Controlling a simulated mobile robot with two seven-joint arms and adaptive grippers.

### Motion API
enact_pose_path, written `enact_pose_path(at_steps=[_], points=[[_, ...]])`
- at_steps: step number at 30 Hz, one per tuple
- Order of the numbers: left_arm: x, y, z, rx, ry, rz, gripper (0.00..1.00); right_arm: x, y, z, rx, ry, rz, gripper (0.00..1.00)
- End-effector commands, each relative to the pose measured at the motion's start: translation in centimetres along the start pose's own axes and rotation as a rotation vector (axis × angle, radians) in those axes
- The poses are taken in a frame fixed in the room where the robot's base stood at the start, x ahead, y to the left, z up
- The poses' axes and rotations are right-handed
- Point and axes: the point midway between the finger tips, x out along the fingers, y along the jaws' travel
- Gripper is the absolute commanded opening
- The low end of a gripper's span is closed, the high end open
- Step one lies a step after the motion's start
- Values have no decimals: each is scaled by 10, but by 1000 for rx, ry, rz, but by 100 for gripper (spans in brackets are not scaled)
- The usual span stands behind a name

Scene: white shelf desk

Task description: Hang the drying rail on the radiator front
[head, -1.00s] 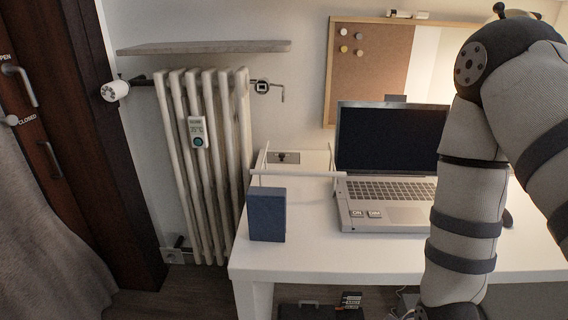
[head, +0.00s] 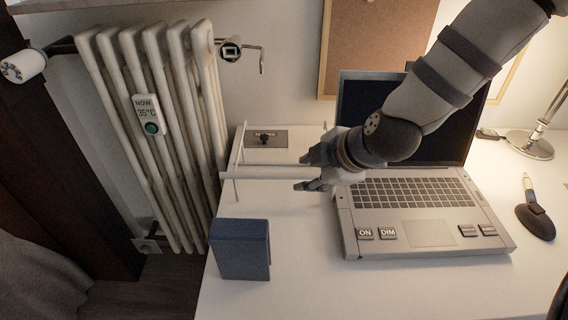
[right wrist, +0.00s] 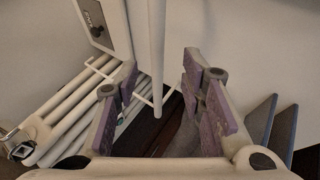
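The drying rail, a white bar (head: 265,171) with thin wire end brackets, lies on the white desk just right of the radiator. The ribbed white radiator (head: 165,110) stands against the wall at the left; its tubes (right wrist: 60,120) also show in the right wrist view. My right gripper (head: 306,172) is at the right part of the bar. In the right wrist view, its purple-padded fingers (right wrist: 160,78) are spread apart, with the bar (right wrist: 156,40) between them and gaps on both sides. My left gripper is not in view.
A blue upright box (head: 240,250) stands at the desk's front left. An open laptop (head: 430,232) is right of the rail. A metal plate with a knob (head: 264,138) lies behind the bar. A radiator valve (head: 230,50) with a handle sticks out right of the radiator.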

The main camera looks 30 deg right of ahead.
Motion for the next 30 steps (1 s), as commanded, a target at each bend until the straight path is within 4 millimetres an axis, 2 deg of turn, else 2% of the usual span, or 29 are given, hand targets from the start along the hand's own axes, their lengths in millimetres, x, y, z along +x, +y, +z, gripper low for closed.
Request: enact_pose_path(at_steps=[9, 12, 17, 18, 22, 23, 30], points=[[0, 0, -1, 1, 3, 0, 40, 52, 1, -1, 3, -1, -1, 36], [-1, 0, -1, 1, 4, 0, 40, 59, 2, -1, 3, 0, 1, 36], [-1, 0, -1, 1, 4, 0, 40, 59, 2, -1, 2, 0, 2, 36], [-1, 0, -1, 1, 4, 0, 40, 59, 2, -1, 2, 0, 2, 32], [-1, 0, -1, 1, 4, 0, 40, 59, 2, -1, 2, 0, 1, 2], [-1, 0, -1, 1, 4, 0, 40, 59, 2, -1, 2, 0, 1, 0], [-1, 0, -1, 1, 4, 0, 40, 58, 2, -1, 2, 1, 2, 0]])
